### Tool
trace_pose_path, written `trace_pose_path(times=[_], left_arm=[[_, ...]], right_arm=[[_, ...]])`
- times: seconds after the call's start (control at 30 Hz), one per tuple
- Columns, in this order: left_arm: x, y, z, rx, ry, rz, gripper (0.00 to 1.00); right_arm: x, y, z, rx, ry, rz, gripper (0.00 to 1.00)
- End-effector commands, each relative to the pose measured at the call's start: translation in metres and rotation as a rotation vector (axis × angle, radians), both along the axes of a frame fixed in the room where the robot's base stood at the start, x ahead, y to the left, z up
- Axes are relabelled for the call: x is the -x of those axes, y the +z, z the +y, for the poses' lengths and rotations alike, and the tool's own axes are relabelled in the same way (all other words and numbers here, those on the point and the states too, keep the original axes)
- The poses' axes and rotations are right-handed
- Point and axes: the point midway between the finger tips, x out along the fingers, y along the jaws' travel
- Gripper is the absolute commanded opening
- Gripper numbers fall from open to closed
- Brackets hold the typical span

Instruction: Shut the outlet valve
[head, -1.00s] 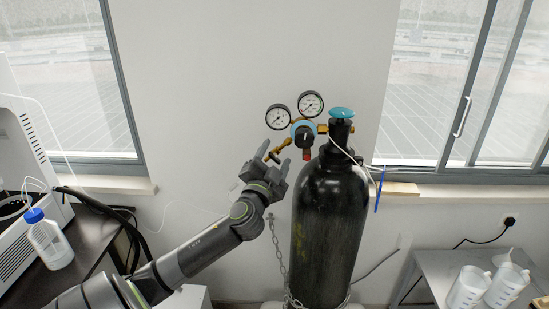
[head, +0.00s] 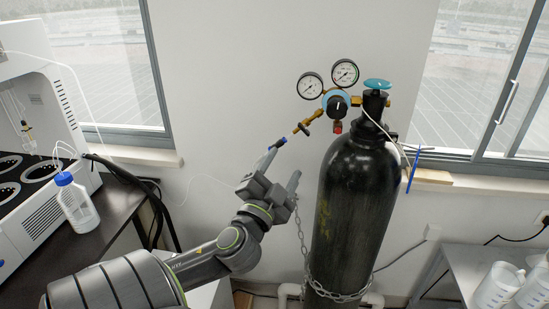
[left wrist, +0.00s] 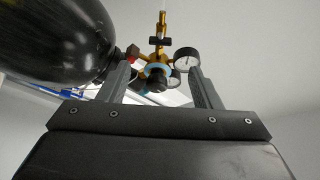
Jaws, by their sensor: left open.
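The outlet valve (head: 303,128), a small dark cross-handle on the brass outlet stem, sticks out to the lower left of the regulator (head: 337,103). In the left wrist view the outlet valve (left wrist: 160,41) shows beyond the fingers, near the top. My left gripper (head: 283,166) is open and empty, below and left of the valve and apart from it. Whether the handle is turned open or shut cannot be told. My right gripper is not in view.
Two gauges (head: 345,73) sit above the regulator, and a turquoise knob (head: 377,85) tops the cylinder. A chain (head: 335,291) wraps the cylinder. A blue-capped bottle (head: 77,204) stands on the dark left bench. White jugs (head: 499,288) stand at right.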

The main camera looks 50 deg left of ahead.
Motion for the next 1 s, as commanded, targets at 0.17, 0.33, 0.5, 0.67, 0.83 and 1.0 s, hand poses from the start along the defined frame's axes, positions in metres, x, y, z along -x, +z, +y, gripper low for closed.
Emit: trace_pose_path(times=[0.17,0.33,0.5,0.67,0.83,1.0], left_arm=[[0.022,-0.006,-0.009,0.005,0.002,0.003,0.58],[0.032,-0.009,-0.014,0.002,0.001,0.001,0.58],[0.033,-0.010,-0.014,0.000,0.001,0.001,0.58],[0.033,-0.010,-0.014,0.000,0.001,0.001,0.58],[0.033,-0.010,-0.014,0.000,0.001,0.001,0.58],[0.033,-0.011,-0.014,0.000,0.001,0.002,0.58]], right_arm=[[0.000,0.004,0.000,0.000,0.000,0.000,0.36],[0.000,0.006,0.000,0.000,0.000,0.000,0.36],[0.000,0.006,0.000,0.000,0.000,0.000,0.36],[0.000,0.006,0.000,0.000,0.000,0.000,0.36],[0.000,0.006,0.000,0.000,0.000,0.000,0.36],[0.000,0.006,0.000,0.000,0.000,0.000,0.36]])
